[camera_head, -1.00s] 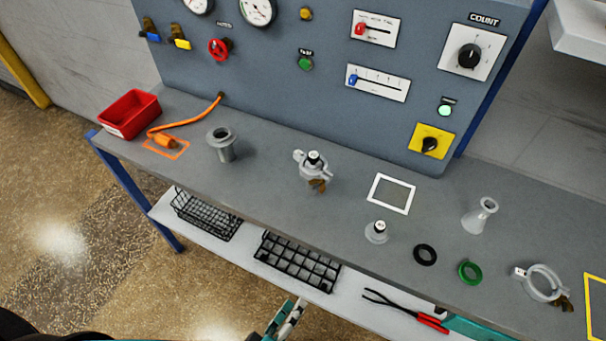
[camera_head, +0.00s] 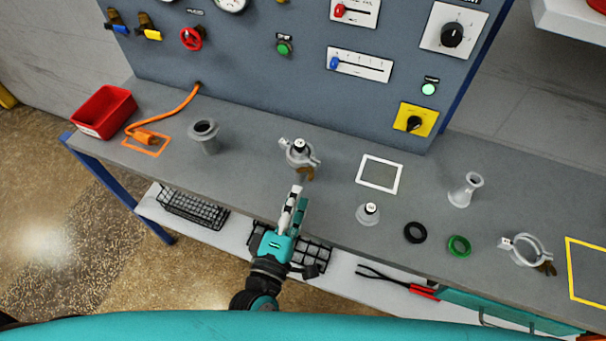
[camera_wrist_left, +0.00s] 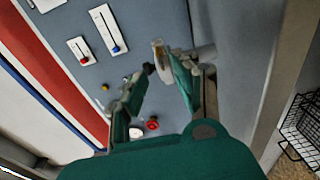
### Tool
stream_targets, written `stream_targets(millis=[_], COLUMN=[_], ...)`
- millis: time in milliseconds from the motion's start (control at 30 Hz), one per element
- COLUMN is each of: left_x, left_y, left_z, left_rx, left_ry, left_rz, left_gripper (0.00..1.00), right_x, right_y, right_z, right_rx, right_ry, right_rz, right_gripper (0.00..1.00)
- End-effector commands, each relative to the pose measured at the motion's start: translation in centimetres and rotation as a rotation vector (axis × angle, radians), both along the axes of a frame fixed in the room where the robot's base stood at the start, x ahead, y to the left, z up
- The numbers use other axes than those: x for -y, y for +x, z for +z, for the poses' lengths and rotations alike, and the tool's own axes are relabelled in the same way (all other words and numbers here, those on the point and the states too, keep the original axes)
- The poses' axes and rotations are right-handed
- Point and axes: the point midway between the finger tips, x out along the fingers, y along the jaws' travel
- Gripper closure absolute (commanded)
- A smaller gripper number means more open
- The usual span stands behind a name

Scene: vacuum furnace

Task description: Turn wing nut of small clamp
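The small clamp (camera_head: 298,153) is a grey ring around a fitting with a dark-topped cap, standing on the bench. Its brown wing nut (camera_head: 306,174) is on the near side of the ring, facing me. My left gripper (camera_head: 298,192) is just in front of the wing nut at the bench's front edge, apparently not touching it. In the left wrist view the two fingers (camera_wrist_left: 157,69) are spread with a gap between them. A pale fitting (camera_wrist_left: 202,54) shows beyond the right finger, partly hidden by it. My right gripper is in no view.
A grey flanged pipe (camera_head: 205,137) stands left of the clamp. A capped fitting (camera_head: 368,214), a black ring (camera_head: 415,232), a green ring (camera_head: 459,246) and a larger clamp (camera_head: 525,250) are to the right. The control panel (camera_head: 270,90) rises behind. Black baskets (camera_head: 193,206) sit below.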

Motion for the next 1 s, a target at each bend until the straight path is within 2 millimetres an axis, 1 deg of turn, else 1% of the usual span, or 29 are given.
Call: stream_targets(millis=[33,100,200,300,433,667,700,733,900,933,1000], left_x=[0.3,0.6,1.0,1.2,1.4,1.4,1.4,1.4,1.4,1.4,1.4], left_y=[1.2,2.3,3.7,4.6,5.1,5.2,5.2,5.2,5.1,5.1,5.1], left_z=[0.3,0.2,0.2,0.1,0.0,-0.1,-0.1,-0.1,-0.1,-0.1,-0.1], left_rx=[0.003,0.002,0.002,0.002,0.0,0.0,0.0,0.0,0.0,0.0,0.0], left_ry=[0.0,0.0,0.001,0.003,0.002,0.002,0.002,0.002,0.002,0.002,0.002], left_rz=[0.002,0.001,0.001,0.001,0.0,0.0,0.0,0.0,0.0,0.0,0.0], left_gripper=[0.7,0.7,0.7,0.7,0.7,0.7,0.72,0.75,0.98,1.0,1.0], right_x=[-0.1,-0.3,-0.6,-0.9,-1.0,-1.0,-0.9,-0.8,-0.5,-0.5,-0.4], right_y=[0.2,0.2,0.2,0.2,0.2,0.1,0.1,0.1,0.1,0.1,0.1], right_z=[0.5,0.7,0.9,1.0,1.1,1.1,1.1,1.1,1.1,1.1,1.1], right_rx=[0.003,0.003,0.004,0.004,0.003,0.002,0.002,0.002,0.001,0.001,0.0], right_ry=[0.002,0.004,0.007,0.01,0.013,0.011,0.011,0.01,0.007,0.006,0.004], right_rz=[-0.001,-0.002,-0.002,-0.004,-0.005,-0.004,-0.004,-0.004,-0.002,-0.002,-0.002], right_gripper=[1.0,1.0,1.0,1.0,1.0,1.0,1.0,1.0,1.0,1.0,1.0])
